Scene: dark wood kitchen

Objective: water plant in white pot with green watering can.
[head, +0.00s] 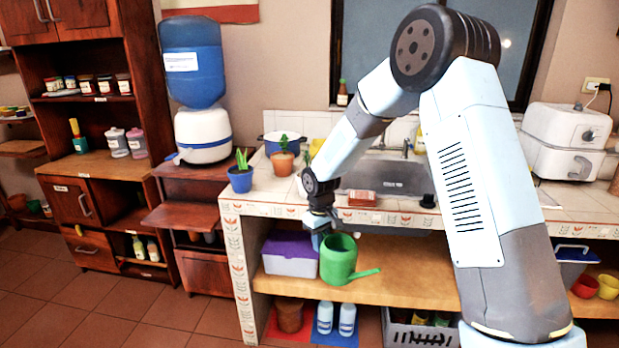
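The green watering can (339,262) is upright, with its spout pointing right, in front of or over the open shelf below the tiled counter. I cannot tell whether it rests on the shelf. My gripper (319,236) points down at the can's upper left side, touching or very close to it. The fingers and the can's handle are too small and overlapped to show a grip. I see no white pot; my arm hides part of the counter.
A grey box with a purple lid (285,258) is behind and left of the can on the wooden shelf (415,283). The tiled counter edge (268,209) overhangs it. A blue pot (277,142), sink (385,177) and brown block (362,198) are on the counter.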

